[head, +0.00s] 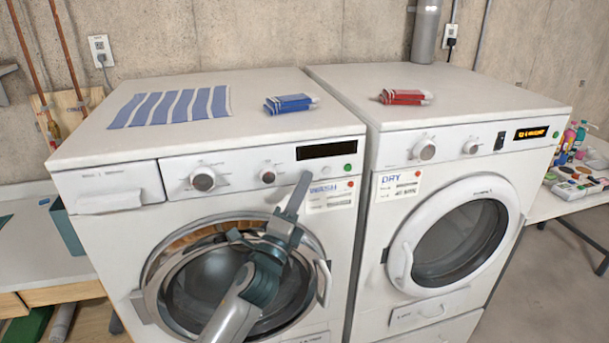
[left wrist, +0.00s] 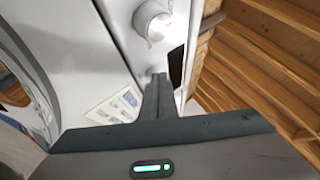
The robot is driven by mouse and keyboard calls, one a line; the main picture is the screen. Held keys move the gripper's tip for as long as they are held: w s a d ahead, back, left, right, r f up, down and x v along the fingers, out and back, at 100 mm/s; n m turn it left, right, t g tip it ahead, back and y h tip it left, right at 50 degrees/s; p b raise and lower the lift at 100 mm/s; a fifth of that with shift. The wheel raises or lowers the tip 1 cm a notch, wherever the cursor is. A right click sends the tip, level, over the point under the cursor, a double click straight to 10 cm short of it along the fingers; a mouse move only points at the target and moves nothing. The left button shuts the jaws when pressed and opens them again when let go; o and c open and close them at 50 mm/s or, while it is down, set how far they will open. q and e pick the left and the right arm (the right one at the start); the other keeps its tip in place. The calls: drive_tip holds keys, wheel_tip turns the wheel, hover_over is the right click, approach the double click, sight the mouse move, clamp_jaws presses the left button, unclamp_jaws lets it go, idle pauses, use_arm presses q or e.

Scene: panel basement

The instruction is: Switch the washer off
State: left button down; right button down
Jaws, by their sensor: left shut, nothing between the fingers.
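The washer (head: 105,180) is the left white machine, with a WASH label (head: 330,196) on its front. Its display (head: 326,149) is dark. A small green light (head: 348,167) shows at the right end of its panel. Two round knobs, a larger one (head: 203,180) and a smaller one (head: 268,176), sit left of the display. My left gripper (head: 305,178) is shut and empty, its tips at the panel just below the display. In the left wrist view the shut fingers (left wrist: 158,85) point at the panel near a knob (left wrist: 155,22); contact cannot be told.
The dryer (head: 475,285) stands close on the right, its display (head: 537,133) lit orange. A side table with bottles (head: 571,135) is at far right.

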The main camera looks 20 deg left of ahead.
use_arm(q)
drive_tip(key=shift+s, duration=0.15)
drive_tip(key=shift+s+d, duration=0.3)
drive_tip(key=shift+s, duration=0.05)
idle(0.3)
drive_tip(key=s+d+p, duration=0.1)
drive_tip(key=s+d, duration=0.2)
drive_tip(key=s, duration=0.2)
drive_tip(key=shift+d, duration=0.2)
idle(0.3)
idle(1.2)
